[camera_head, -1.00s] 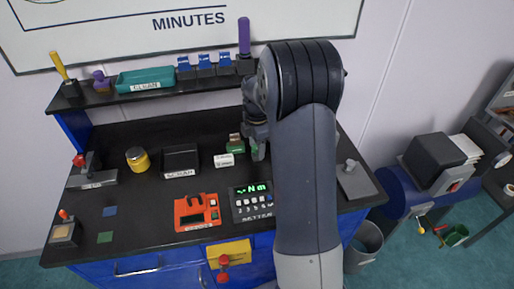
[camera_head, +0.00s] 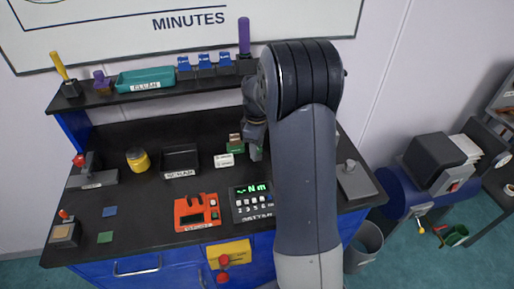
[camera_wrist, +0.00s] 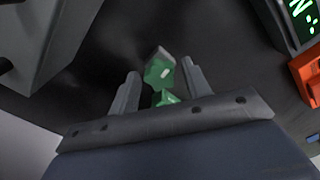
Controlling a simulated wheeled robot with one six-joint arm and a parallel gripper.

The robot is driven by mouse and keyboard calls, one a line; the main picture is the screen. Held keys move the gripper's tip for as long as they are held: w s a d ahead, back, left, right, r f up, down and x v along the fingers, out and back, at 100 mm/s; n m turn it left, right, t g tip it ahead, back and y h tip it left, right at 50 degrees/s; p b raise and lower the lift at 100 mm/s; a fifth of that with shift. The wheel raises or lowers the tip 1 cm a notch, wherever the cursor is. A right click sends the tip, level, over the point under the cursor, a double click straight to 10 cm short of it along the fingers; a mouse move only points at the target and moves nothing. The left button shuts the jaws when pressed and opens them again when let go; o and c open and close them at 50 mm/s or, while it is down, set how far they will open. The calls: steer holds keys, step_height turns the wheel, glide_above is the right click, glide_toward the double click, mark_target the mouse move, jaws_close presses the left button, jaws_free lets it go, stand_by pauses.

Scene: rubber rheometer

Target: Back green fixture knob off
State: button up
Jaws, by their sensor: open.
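The green fixture knob (camera_wrist: 160,72) shows in the wrist view as a lobed green head with a pale mark, with more green below it. My gripper (camera_wrist: 160,88) is open, with one finger on each side of the knob. Dark gaps show between the knob and both fingers, so it is not gripped. In the head view my gripper (camera_head: 256,150) is low over the bench, just right of a small green block (camera_head: 236,147). My wrist and arm hide most of the fixture there.
A torque meter (camera_head: 251,203) with a green "Nm" display and a red device (camera_head: 196,212) stand in front. A white label (camera_head: 223,160) lies left of the gripper. A black tray (camera_head: 180,160) is farther left. A shelf (camera_head: 150,96) runs behind.

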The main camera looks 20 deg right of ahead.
steer(key=m, duration=0.5)
steer(key=shift+m, duration=0.4)
steer(key=c, duration=0.8)
steer(key=n, duration=0.4)
steer(key=shift+n, duration=0.4)
steer(key=shift+c, duration=0.2)
steer(key=shift+n, duration=0.4)
steer(key=n, duration=0.3)
steer(key=shift+n, duration=0.4)
